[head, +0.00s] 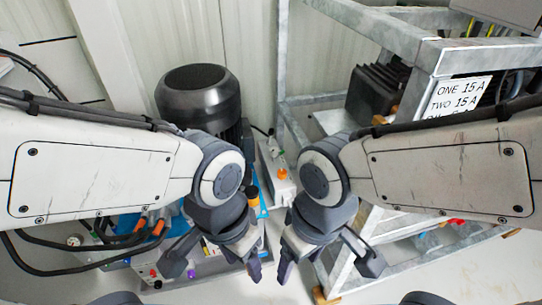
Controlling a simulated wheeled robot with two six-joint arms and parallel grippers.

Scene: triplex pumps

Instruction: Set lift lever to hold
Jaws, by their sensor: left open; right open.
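I cannot pick out the lift lever for certain. A blue and grey pump unit (210,262) with small coloured knobs and hose fittings stands low at the left centre, partly hidden by my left arm. A red knob (154,272) and a purple knob (191,274) show on its front. My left gripper (213,270) is open and empty, in front of this unit in the picture. My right gripper (328,270) is open and empty, to its right, before the metal frame. I cannot tell whether either gripper touches anything.
A black motor (199,92) stands behind my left arm. A white box with an orange knob (281,173) sits between the arms. A galvanised frame (350,18) with a sign (457,96) fills the right side. Orange-ended hoses (141,224) run at the left.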

